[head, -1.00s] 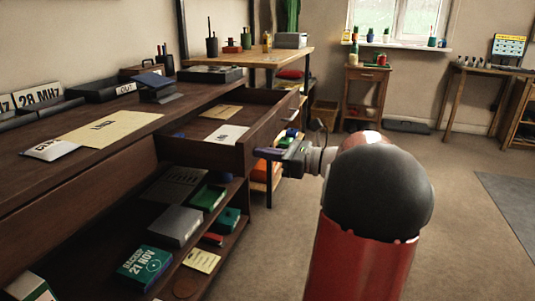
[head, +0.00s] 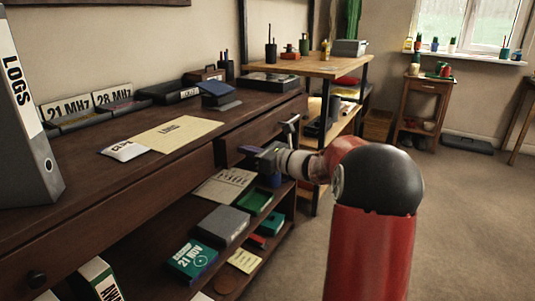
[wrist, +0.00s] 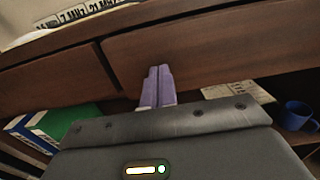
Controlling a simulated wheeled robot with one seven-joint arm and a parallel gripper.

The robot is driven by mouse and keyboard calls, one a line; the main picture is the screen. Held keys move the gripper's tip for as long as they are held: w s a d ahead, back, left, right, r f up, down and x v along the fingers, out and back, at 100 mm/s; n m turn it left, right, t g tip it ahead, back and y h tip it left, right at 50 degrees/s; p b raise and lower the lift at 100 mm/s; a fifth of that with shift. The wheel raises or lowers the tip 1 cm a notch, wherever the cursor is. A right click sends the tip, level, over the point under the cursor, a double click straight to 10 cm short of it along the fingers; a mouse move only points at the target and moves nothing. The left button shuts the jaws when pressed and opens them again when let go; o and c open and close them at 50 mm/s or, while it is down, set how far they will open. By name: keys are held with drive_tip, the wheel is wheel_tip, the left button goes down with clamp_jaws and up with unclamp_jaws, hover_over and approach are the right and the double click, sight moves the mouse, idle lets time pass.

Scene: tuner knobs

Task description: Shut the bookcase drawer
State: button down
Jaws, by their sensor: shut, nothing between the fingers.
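The bookcase (head: 130,175) is dark wood. Its drawer (head: 262,128), at the right end under the top, now sits in line with the bookcase front; I cannot tell if a small gap is left. Its inside is out of sight. A pale handle (head: 291,122) shows near its right end. My gripper (head: 246,150) is in front of the drawer's left part. In the wrist view the purple fingers (wrist: 155,85) are pressed together, empty, with tips at the lower part of the drawer front (wrist: 225,45); contact is unclear.
An open shelf below holds boxes, a green book (head: 191,260) and a blue mug (wrist: 298,115). Envelopes (head: 170,134) and a LOGS binder (head: 25,120) are on top. A lighter shelf unit (head: 325,65) stands beyond.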

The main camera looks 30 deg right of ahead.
drive_tip(key=x, duration=0.2)
drive_tip(key=shift+w+a+r, duration=0.15)
drive_tip(key=shift+w+a, duration=0.05)
drive_tip(key=shift+w, duration=0.05)
drive_tip(key=shift+a+r, duration=0.1)
idle(0.4)
